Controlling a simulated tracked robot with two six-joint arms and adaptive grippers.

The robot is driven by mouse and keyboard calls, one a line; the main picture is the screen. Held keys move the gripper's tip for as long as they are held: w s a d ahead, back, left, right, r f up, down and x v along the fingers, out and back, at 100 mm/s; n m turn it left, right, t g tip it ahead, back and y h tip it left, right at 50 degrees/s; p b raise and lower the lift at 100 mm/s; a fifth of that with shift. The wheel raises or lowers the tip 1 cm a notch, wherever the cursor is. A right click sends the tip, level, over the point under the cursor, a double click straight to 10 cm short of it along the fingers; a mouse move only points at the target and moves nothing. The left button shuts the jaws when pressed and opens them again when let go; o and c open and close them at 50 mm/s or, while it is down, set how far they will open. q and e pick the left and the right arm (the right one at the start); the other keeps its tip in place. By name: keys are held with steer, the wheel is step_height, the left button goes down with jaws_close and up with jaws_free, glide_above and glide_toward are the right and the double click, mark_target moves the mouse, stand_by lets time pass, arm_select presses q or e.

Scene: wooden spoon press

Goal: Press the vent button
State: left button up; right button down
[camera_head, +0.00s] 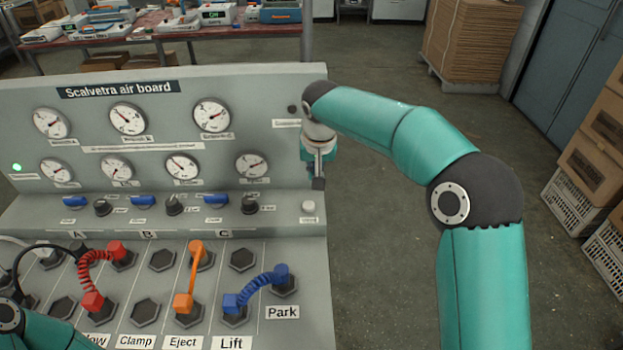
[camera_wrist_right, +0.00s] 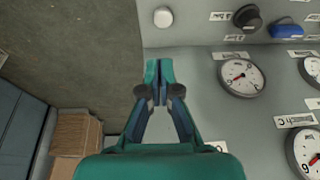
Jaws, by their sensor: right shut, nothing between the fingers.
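A small round white button (camera_head: 308,206) sits at the right end of the board's lower ledge, with a small label under it that I cannot read. It also shows in the right wrist view (camera_wrist_right: 163,17). It is the likely vent button. My right gripper (camera_head: 318,183) points down at the board's right edge, just above the button in the head view. In the right wrist view its closed fingertips (camera_wrist_right: 158,68) point toward the button, with a gap in the picture between them. The fingers hold nothing. My left arm shows at the bottom left corner; its gripper is out of view.
The grey air board (camera_head: 300,80) carries gauges (camera_head: 212,114), blue and black knobs (camera_head: 250,205), and hex sockets with red, orange and blue hoses (camera_head: 262,288). Open floor (camera_head: 380,270) lies right of it. A cluttered bench (camera_head: 120,38) stands behind.

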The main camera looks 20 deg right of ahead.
mark_target(310, 204)
steer(key=x, duration=0.4)
steer(key=p+x, duration=0.1)
steer(key=x, duration=0.3)
steer(key=p+x, duration=0.1)
steer(key=x, duration=0.3)
steer(key=shift+s+a+f, duration=0.25)
steer(key=shift+s+f, duration=0.1)
steer(key=shift+f, duration=0.1)
